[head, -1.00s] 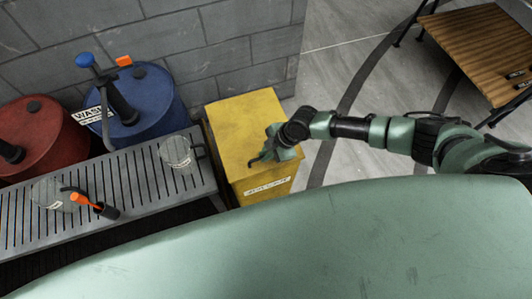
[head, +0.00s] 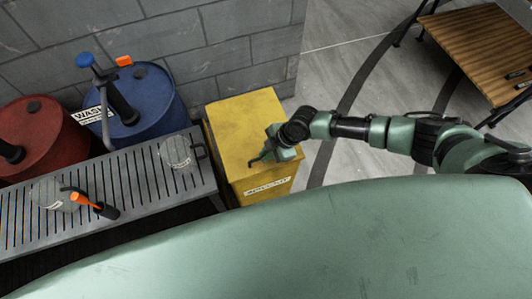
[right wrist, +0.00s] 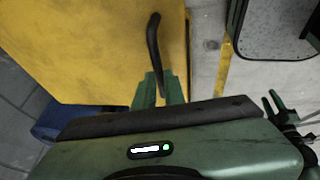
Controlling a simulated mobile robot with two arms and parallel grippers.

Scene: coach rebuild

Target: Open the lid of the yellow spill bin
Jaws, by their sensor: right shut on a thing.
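The yellow spill bin (head: 236,190) stands against the grey block wall, right of the blue drum. Its flat yellow lid (head: 238,118) looks closed, and a white label (head: 268,187) is on its front. My right gripper (head: 268,153) is at the lid's front right part. In the right wrist view, its green fingers (right wrist: 160,88) are shut on a dark curved handle (right wrist: 153,38) at the edge of the yellow lid (right wrist: 85,50). The gripper hides part of the handle in the head view. My left gripper is not in view.
A slatted grey bench (head: 125,180) with two clear jugs (head: 176,152) stands left of the bin. Behind it are a blue drum (head: 150,95) and a red drum (head: 50,135). A wooden table (head: 480,50) is at upper right. The floor (head: 335,60) between is clear.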

